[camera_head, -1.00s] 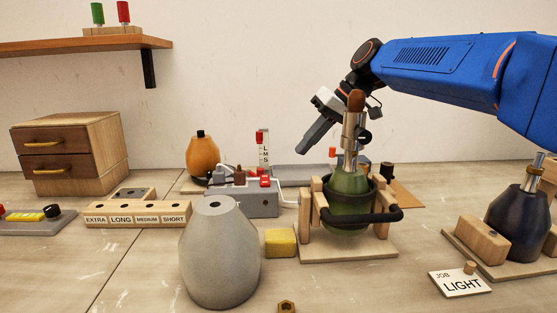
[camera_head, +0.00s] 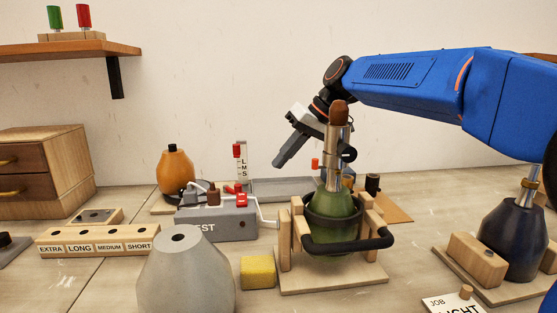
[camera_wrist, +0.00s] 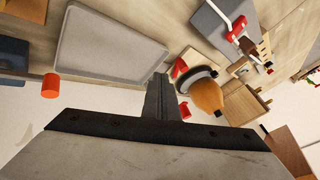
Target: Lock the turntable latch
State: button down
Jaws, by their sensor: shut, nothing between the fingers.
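A green lamp body (camera_head: 334,204) stands upright in a wooden cradle (camera_head: 330,281) with a black ring and a curved black handle (camera_head: 348,245). A metal neck with a brown top (camera_head: 340,112) rises from it. I cannot tell which part is the turntable latch. A small orange-red knob (camera_head: 315,163) shows behind the lamp; a red-orange cylinder (camera_wrist: 50,85) shows at left in the wrist view. My gripper (camera_head: 277,164) is shut and empty, pointing down-left in the air, left of the lamp neck in the picture. Its fingers (camera_wrist: 160,96) also show in the wrist view.
A grey test box (camera_head: 215,222) with red parts stands left of the cradle. A grey vase-like body (camera_head: 185,275) and a yellow block (camera_head: 258,272) stand in front. An orange lamp (camera_head: 176,172) is behind. A dark blue lamp (camera_head: 512,240) stands at right.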

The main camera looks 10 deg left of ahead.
jog(key=x, duration=0.7)
jog(key=shift+a+f, duration=0.2)
jog(key=shift+s+a, duration=0.7)
jog(key=shift+a, duration=0.25)
jog(key=shift+s+a, duration=0.4)
jog(key=shift+a, duration=0.25)
jog(key=shift+s, duration=0.15)
